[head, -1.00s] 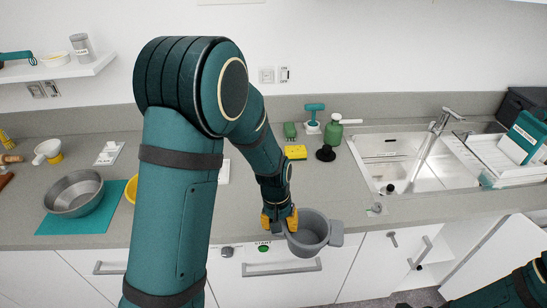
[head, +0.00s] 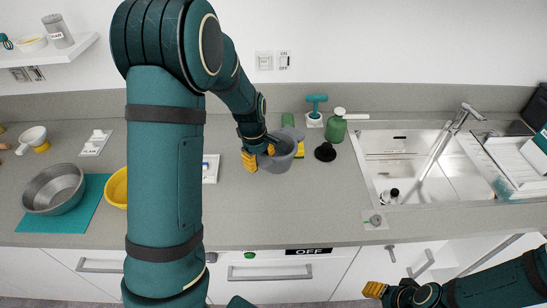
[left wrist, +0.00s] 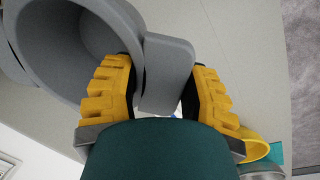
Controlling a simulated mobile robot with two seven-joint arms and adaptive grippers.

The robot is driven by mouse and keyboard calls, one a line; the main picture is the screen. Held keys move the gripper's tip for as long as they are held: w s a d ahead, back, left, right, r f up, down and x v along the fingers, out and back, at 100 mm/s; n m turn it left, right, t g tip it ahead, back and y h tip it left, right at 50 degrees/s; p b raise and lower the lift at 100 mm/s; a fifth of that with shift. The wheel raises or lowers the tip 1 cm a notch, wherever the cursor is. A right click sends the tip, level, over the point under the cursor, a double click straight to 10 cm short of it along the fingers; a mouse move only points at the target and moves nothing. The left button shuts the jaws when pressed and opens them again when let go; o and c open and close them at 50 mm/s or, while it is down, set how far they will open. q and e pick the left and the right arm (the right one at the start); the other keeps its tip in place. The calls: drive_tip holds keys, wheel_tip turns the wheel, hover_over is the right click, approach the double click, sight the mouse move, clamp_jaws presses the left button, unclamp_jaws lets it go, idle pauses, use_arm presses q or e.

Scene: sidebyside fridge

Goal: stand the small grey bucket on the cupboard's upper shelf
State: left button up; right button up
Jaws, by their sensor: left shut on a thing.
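The small grey bucket (head: 285,152) is held in the air over the counter, in front of the green sponge and scrub bottle. In the left wrist view the bucket (left wrist: 85,45) fills the upper left, tilted in the picture. My left gripper (head: 260,158) is shut on the bucket's flat grey side tab, with yellow fingers on both sides of it. My right gripper (head: 374,289) is low at the right, before the cabinet fronts, apart from the bucket; its opening is unclear. The cupboard (head: 455,262) below the sink stands open, partly seen; its upper shelf cannot be made out.
A steel bowl (head: 53,190) on a teal mat and a yellow bowl (head: 117,188) are at the left. A green bottle (head: 336,128) and black plunger (head: 325,152) stand close right of the bucket. The sink (head: 410,165) is further right. The front middle counter is clear.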

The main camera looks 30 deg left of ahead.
use_arm(q)
drive_tip(key=shift+f+b, duration=0.4)
drive_tip(key=shift+f, duration=4.55)
drive_tip(key=o, duration=1.2)
drive_tip(key=shift+f, duration=0.1)
drive_tip(key=shift+s, duration=0.1)
